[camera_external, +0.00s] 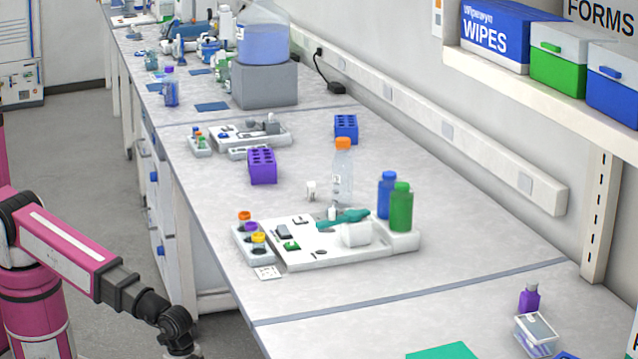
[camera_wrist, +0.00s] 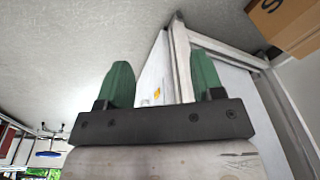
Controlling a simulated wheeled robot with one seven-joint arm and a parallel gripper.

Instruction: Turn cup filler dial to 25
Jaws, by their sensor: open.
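A white station (camera_external: 350,258) sits on the near part of the bench in the external view, with a teal piece (camera_external: 343,218), a white cylinder (camera_external: 357,235), a green button (camera_external: 291,245) and a small dark round part (camera_external: 320,253). It may be the cup filler, but I cannot tell which part is the dial or read any setting. My gripper (camera_wrist: 160,78) is open and empty in the wrist view, its green fingers apart. In the external view my arm is at the lower left, off the bench, and its end is cut off by the bottom edge.
Blue (camera_external: 387,195) and green (camera_external: 401,208) bottles stand at the station's right, a clear orange-capped bottle (camera_external: 342,178) behind. Small capped jars (camera_external: 258,243) sit at its left. A purple rack (camera_external: 262,167) is farther back. Bare bench (camera_external: 480,240) lies to the right.

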